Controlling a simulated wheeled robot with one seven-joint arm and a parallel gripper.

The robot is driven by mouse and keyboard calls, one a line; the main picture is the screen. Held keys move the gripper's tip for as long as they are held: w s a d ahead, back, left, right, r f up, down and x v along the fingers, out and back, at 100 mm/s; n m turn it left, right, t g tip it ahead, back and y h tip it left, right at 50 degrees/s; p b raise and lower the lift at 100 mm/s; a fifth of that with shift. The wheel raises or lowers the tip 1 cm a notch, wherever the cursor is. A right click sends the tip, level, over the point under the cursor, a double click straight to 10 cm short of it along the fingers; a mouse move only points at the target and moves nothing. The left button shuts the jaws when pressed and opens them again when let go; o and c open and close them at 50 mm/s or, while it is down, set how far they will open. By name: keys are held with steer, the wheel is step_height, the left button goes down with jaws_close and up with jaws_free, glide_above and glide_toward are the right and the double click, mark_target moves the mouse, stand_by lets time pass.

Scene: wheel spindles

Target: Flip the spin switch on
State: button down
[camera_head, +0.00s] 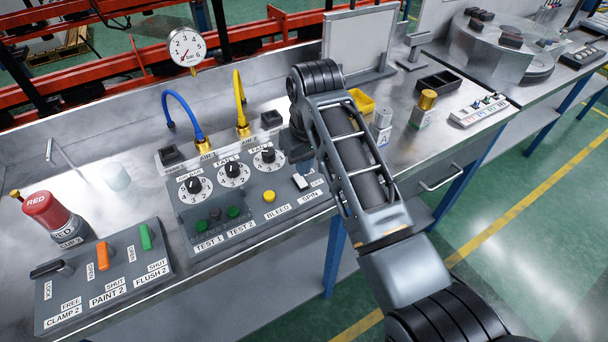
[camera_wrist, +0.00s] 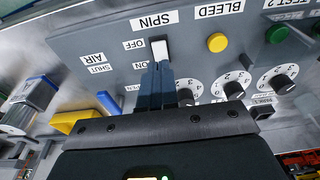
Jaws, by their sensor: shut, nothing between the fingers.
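The spin switch (camera_head: 300,182) is a small white lever on the grey control panel, above the SPIN label. In the wrist view the white switch (camera_wrist: 159,49) stands beside the OFF and ON labels, with the SPIN label beyond it. I cannot tell for sure which way it is set. My gripper (camera_wrist: 162,72) has its dark fingers together and empty. The fingertips are at the ON side of the switch, touching it or very close. In the head view my arm hides most of the gripper.
A yellow BLEED button (camera_head: 269,197) sits left of the switch. Several black dials (camera_head: 232,171) are farther back on the panel. A blue lever (camera_wrist: 108,103) by the AIR label is near my fingers. A second panel (camera_head: 100,283) with coloured levers lies left.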

step_height(320, 180, up, 10)
steer(key=s+d, duration=0.1)
steer(key=shift+s+r, duration=0.2)
steer(key=shift+s, duration=0.05)
